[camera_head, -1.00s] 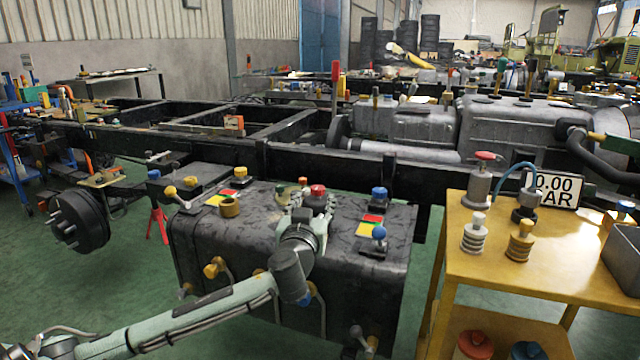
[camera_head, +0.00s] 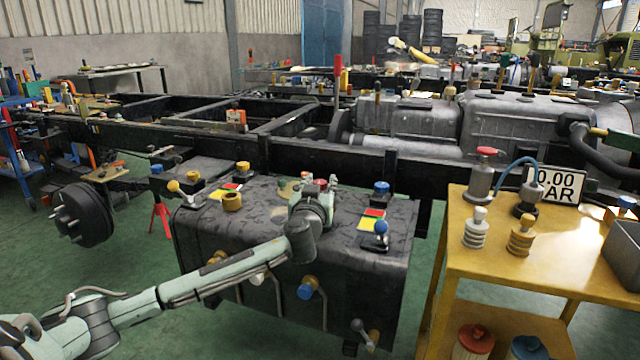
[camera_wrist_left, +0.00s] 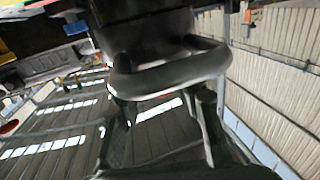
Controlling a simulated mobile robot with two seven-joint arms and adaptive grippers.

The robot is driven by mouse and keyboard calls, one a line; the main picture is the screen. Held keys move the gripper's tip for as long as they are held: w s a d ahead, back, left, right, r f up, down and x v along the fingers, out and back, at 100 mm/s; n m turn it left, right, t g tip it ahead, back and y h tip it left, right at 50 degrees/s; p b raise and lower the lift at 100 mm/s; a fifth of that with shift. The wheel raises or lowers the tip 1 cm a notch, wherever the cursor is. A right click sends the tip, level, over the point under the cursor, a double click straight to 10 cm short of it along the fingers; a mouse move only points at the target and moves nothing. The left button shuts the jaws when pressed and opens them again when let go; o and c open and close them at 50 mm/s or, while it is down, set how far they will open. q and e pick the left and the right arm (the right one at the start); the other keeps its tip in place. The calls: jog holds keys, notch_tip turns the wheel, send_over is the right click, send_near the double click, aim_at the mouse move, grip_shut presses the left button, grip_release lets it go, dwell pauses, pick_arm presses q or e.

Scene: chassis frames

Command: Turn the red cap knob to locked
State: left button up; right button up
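The red cap knob (camera_head: 321,183) stands on top of the dark grey tank, near its back edge, and only its top shows. My left gripper (camera_head: 319,190) is at the knob, with finger parts showing on both sides of it. I cannot tell whether the fingers touch or grip it. In the left wrist view, dark blurred gripper parts (camera_wrist_left: 165,105) fill the middle, and the knob cannot be made out. My right gripper is not in view.
The tank (camera_head: 255,215) also carries a blue-handled valve (camera_head: 380,228), a blue cap (camera_head: 381,187), a brass fitting (camera_head: 232,201) and coloured plates. A black chassis rail (camera_head: 350,165) runs behind. A yellow bench (camera_head: 560,262) stands to the right.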

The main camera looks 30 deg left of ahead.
pick_arm(q)
grip_shut()
